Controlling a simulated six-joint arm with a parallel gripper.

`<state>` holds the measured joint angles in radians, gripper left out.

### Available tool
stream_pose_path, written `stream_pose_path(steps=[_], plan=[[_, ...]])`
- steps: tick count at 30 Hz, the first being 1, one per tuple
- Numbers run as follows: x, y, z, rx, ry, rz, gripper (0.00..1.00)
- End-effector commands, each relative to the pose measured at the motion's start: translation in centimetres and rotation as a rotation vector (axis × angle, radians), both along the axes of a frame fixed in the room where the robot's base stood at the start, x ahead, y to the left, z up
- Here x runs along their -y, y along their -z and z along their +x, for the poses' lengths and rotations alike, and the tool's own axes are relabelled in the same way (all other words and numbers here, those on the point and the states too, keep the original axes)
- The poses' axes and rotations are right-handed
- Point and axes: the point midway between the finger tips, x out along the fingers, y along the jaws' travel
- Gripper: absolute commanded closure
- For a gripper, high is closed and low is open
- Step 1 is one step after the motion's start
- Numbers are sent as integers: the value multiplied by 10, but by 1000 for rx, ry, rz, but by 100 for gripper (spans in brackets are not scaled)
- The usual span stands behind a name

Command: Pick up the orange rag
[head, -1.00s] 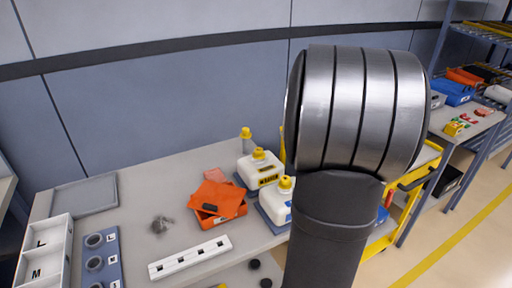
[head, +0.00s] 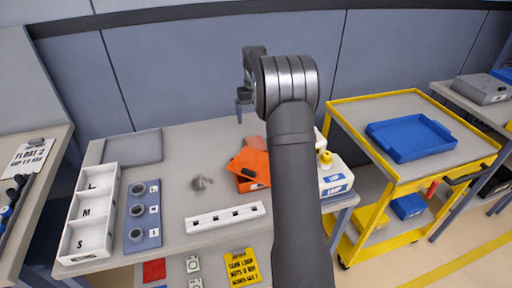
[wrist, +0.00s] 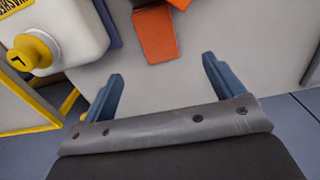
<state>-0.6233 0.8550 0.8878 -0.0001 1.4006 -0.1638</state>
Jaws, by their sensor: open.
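A bright orange sheet (head: 253,161), which looks like cloth, lies over an orange bin (head: 256,186) in the middle of the table. A paler, flat orange piece (head: 257,141) lies just behind it; I cannot tell which of the two is the rag. In the wrist view, a flat orange piece (wrist: 156,36) lies on the table beyond my fingertips. My gripper (head: 243,108) is above the back of the table, behind the bin. Its two blue fingers (wrist: 160,72) are wide apart, with nothing between them.
A white jug with a yellow cap (wrist: 62,38) stands left of my fingers in the wrist view. A white slotted strip (head: 226,217) lies in front of the bin. A grey tray (head: 132,147) is at the back left. A yellow cart (head: 345,108) stands right.

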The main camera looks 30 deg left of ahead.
Motion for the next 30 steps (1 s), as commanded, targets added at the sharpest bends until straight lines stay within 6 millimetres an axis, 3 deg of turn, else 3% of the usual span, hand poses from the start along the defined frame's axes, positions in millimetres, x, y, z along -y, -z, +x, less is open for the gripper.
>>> stream_pose_path(steps=[3, 9, 19, 27, 30], plan=[[1, 28, 0, -3, 1, -1, 13], [1, 65, 0, -1, 1, -1, 13], [2, 87, 1, 0, 2, 0, 13], [5, 126, 3, -1, 2, -1, 13], [4, 132, 3, 1, 2, 1, 13]])
